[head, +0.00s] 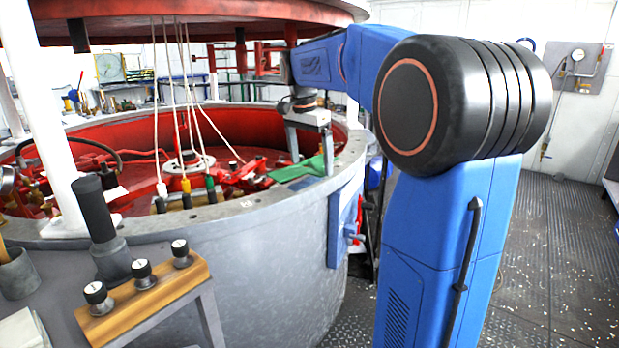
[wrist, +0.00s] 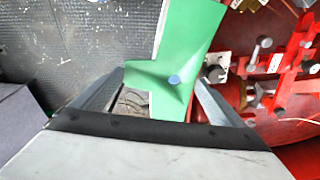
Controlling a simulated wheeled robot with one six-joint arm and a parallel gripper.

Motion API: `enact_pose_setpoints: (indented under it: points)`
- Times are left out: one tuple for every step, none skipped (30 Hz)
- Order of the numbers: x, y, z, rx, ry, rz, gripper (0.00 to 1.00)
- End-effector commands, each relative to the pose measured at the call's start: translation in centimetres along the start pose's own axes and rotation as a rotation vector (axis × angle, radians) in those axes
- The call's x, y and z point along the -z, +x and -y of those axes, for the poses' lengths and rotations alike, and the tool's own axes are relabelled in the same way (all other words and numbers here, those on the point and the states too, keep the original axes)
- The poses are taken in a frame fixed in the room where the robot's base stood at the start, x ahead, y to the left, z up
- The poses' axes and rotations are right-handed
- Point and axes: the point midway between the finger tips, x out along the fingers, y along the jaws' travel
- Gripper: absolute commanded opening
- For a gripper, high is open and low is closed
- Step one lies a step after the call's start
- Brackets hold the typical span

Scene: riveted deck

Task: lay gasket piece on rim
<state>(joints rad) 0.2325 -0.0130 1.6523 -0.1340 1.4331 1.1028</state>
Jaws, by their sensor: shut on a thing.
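The gasket piece is a flat green sheet (head: 297,172) at the right side of the large round tub in the head view. In the wrist view the green sheet (wrist: 186,45) lies between the fingers and stretches away from them. My gripper (head: 311,166) points down over the tub's right side and is shut on the green sheet; its fingers also show in the wrist view (wrist: 160,80). The grey rim (head: 250,207) runs around the tub top. The sheet is over or close to the rim's right part; I cannot tell whether it touches.
Red machinery (head: 235,170) and hanging ropes (head: 196,100) fill the tub, under a red lid (head: 200,12). A white post (head: 55,110) stands on the rim at left. A wooden block with black knobs (head: 140,297) is in front. Open floor (head: 555,260) lies to the right.

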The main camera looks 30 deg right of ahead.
Motion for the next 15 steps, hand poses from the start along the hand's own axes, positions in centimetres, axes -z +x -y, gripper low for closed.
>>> enact_pose_setpoints:
  points:
    - [-0.1,0.4,0.0,-0.001,0.0,0.0,0.71]
    - [-0.1,0.5,0.0,-0.001,0.0,0.0,0.71]
    - [-0.1,0.7,0.0,0.0,0.0,0.0,0.71]
    - [-0.1,0.8,0.0,0.0,0.0,0.0,0.71]
    - [-0.1,1.0,0.0,0.0,0.0,0.0,0.71]
    - [-0.2,1.3,0.0,0.0,0.0,0.0,0.71]
    - [-0.2,1.6,0.0,-0.001,-0.001,0.0,0.71]
    - [-0.3,2.0,0.0,-0.002,-0.001,0.001,0.71]
    - [-0.4,2.5,-0.1,-0.002,-0.001,0.001,0.71]
    - [-0.5,2.9,0.0,-0.001,-0.001,0.001,0.71]
    - [-0.5,3.4,0.0,-0.002,-0.001,0.001,0.71]
    - [-0.6,3.9,0.0,-0.002,-0.001,0.001,0.71]
    - [-0.6,4.2,0.0,-0.001,-0.001,0.001,0.71]
    - [-0.7,4.5,0.0,-0.001,-0.001,0.0,0.71]
    - [-0.7,4.7,0.0,-0.001,-0.001,0.0,0.71]
